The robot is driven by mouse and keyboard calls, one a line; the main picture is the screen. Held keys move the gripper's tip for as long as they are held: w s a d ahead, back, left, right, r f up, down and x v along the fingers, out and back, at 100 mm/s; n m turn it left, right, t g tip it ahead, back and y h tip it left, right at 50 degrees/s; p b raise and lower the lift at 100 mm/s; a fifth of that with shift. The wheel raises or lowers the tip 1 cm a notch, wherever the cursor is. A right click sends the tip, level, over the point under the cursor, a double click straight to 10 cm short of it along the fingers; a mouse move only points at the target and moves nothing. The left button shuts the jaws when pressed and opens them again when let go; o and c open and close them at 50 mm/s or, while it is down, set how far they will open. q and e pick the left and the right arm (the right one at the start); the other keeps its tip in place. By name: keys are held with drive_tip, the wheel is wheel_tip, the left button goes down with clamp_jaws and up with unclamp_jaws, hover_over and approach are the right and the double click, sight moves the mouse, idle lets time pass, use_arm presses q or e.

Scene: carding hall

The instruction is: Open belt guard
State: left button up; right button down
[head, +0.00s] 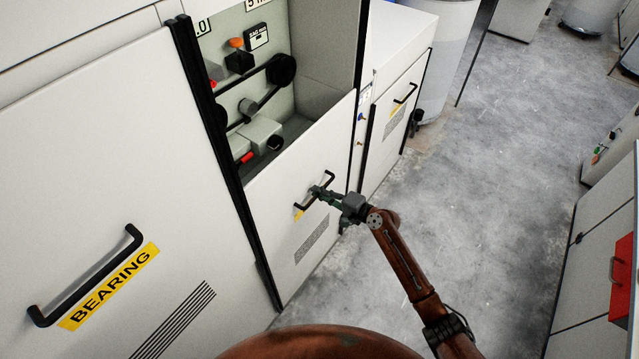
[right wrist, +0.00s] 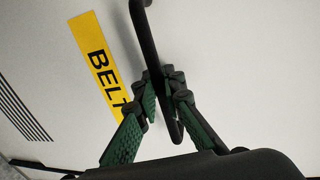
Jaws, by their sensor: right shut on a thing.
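The belt guard (head: 300,232) is a pale panel that sits low in its frame. The machine's opening above it is uncovered. Its black bar handle (head: 329,181) shows in the head view, and the handle (right wrist: 148,38) crosses the right wrist view beside a yellow label reading BELT (right wrist: 97,55). My right gripper (head: 318,191) is shut on the handle, with its green fingers (right wrist: 162,95) on either side of the bar. My left gripper is not in view.
The opening shows belts and pulleys (head: 282,70), a grey block and red and orange parts. A closed BEARING panel (head: 110,200) stands at left. Another handled panel (head: 398,115) is beyond the guard. Grey floor (head: 480,200) is clear at right, before a cabinet with a red box (head: 622,268).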

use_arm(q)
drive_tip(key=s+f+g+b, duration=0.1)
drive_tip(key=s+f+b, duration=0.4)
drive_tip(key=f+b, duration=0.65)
use_arm(e)
hover_over(311, 222)
drive_tip(key=f+v, duration=0.1)
drive_tip(key=v, duration=0.3)
wheel_tip(311, 222, down, 17)
drive_tip(key=shift+d+f+p, duration=0.1)
drive_tip(key=shift+p, duration=0.35)
wheel_tip(311, 222, down, 5)
drive_tip(key=b, duration=0.3)
drive_tip(key=shift+b, duration=0.35)
drive_tip(key=shift+f, duration=0.2)
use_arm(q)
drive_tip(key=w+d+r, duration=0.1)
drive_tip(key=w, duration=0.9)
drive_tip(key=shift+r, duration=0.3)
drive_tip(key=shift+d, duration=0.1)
use_arm(e)
drive_tip(key=c, duration=2)
unclamp_jaws()
drive_tip(key=shift+r, duration=0.2)
drive_tip(key=shift+c, duration=0.2)
drive_tip(key=shift+d, duration=0.1)
